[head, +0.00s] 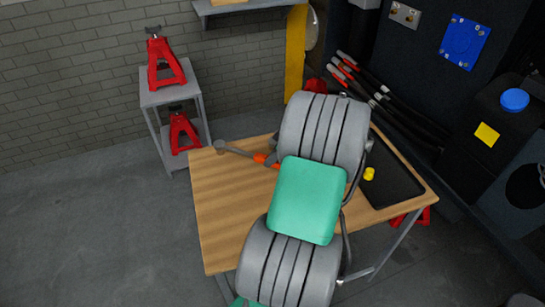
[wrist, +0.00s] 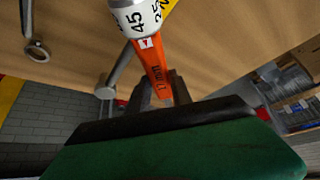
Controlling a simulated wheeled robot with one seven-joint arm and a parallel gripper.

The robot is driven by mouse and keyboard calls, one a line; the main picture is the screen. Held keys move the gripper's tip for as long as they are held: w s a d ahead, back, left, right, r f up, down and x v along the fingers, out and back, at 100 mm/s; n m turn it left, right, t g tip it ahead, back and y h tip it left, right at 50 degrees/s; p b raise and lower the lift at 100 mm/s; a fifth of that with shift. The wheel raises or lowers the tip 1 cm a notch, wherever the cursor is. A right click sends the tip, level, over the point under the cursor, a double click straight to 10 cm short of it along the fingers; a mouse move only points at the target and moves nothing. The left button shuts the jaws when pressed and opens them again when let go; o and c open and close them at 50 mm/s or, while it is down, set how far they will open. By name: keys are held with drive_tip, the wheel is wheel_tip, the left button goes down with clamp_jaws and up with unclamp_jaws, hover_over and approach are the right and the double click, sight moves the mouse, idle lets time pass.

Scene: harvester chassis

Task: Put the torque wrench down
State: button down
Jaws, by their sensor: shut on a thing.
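The torque wrench has an orange section (wrist: 157,68) and a white collar with black numbers (wrist: 138,14), seen close up in the wrist view. My gripper (wrist: 160,92) is shut on the orange section, with a dark grey finger on each side. In the head view the orange part (head: 262,158) and a grey shaft ending in a round head (head: 220,146) show over the left side of the wooden table (head: 220,200). My arm hides the rest of the wrench and my gripper there. I cannot tell whether the wrench touches the tabletop.
A black mat (head: 397,185) covers the table's right end, with a small yellow object (head: 369,174) near its left edge. The tabletop's left part is bare. A grey stand (head: 163,97) with red jacks is behind left. Dark machinery (head: 430,80) stands at right.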

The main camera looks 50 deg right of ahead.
drive_tip(key=shift+f+b, duration=0.45)
drive_tip(key=shift+f, duration=0.35)
drive_tip(key=c, duration=1.1)
unclamp_jaws()
drive_tip(key=shift+c, duration=0.2)
